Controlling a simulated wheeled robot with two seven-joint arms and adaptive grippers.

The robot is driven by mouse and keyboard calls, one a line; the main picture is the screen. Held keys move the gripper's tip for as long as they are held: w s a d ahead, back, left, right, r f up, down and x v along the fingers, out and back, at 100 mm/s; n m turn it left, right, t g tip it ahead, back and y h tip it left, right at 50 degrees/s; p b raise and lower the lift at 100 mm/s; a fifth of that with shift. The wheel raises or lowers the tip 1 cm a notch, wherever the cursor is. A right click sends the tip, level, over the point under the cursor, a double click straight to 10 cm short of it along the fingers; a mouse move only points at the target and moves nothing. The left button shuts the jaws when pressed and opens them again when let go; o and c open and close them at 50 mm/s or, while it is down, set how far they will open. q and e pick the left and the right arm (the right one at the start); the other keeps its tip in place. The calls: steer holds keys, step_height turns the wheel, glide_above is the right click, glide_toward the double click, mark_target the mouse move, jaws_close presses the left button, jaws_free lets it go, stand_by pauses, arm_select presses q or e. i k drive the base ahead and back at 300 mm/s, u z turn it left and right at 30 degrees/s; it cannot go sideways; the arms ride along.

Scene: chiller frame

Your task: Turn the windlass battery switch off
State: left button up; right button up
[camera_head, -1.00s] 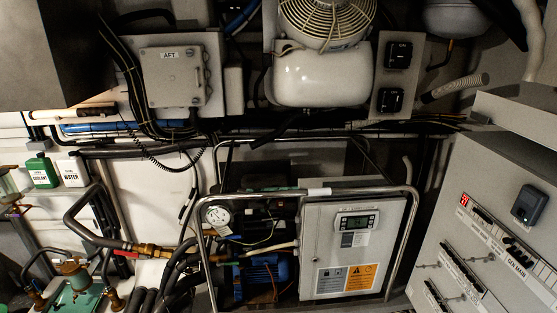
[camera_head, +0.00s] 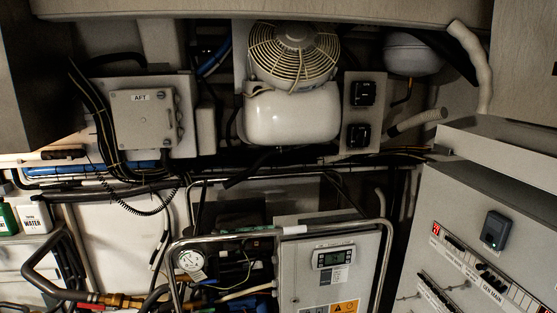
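Two black switches are mounted one above the other on a grey plate (camera_head: 377,113) right of the white tank. The upper black switch (camera_head: 363,93) and the lower black switch (camera_head: 358,135) are too small and dark to read or to tell their positions. A dark switch-like unit (camera_head: 495,229) with a small green light sits on the grey panel at the right. I cannot tell which of these is the windlass battery switch. Neither of my grippers is in view.
A white tank (camera_head: 292,117) with a caged fan (camera_head: 293,52) is at centre. A pipe-framed grey cabinet (camera_head: 325,270) stands below it. An overhead ledge (camera_head: 270,10) crosses the top. A corrugated hose (camera_head: 415,122) runs right of the switch plate. The grey box marked AFT (camera_head: 143,118) is left.

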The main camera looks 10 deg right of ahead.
mark_target(361, 137)
steer(key=u, duration=0.2)
steer(key=i, duration=1.35)
steer(key=z, duration=0.4)
